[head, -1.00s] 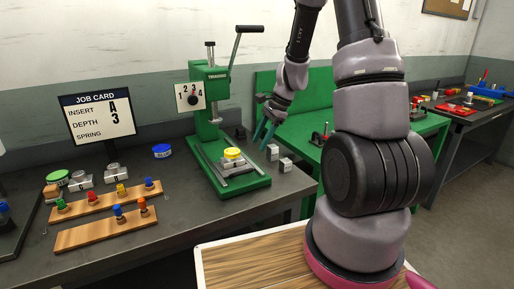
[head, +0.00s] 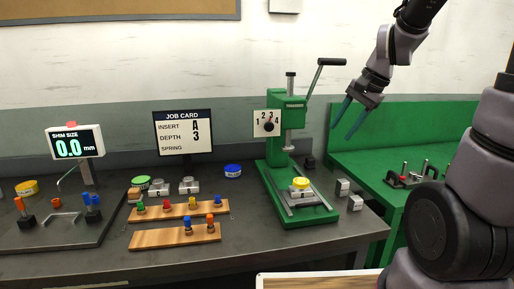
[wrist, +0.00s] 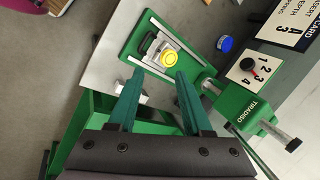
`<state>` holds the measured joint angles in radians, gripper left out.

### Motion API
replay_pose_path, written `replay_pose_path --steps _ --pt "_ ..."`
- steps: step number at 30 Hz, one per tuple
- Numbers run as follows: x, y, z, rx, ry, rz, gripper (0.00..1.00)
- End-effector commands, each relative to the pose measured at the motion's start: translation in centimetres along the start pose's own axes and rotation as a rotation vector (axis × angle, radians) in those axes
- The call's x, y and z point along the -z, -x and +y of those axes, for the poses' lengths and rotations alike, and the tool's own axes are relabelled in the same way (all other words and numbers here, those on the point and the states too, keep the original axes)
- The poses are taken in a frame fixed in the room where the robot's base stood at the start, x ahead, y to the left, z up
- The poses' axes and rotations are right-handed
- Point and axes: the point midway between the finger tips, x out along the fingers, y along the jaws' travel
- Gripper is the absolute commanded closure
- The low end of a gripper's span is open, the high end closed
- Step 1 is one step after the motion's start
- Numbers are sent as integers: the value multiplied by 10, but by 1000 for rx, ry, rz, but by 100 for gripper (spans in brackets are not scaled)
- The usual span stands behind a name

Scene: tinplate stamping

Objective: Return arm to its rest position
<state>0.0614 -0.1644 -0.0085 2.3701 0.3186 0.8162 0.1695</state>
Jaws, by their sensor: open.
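My gripper (head: 352,112) is in the air to the right of the green press (head: 290,150), with its two teal fingers apart and nothing between them. It also shows in the wrist view (wrist: 159,92), fingers spread above the bench's corner. The press carries a dial marked 1 to 4 (head: 266,123) and a raised lever. A yellow round piece (head: 301,183) sits on a grey block (head: 300,192) on the press base. My arm comes down from the upper right in the head view.
Two small grey blocks (head: 343,187) lie right of the press. Wooden racks (head: 175,236) with coloured pegs, a job card (head: 183,133), a blue tin (head: 232,171) and a shim gauge (head: 75,143) reading 0.0 are on the left. A green table (head: 395,156) stands at right.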

Motion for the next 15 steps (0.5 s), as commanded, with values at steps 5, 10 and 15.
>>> replay_pose_path --steps 5,10,15 --pt "-33 61 8 40 219 114 50" --pt "-59 103 25 55 394 220 50" --pt "-74 126 39 58 496 293 50"
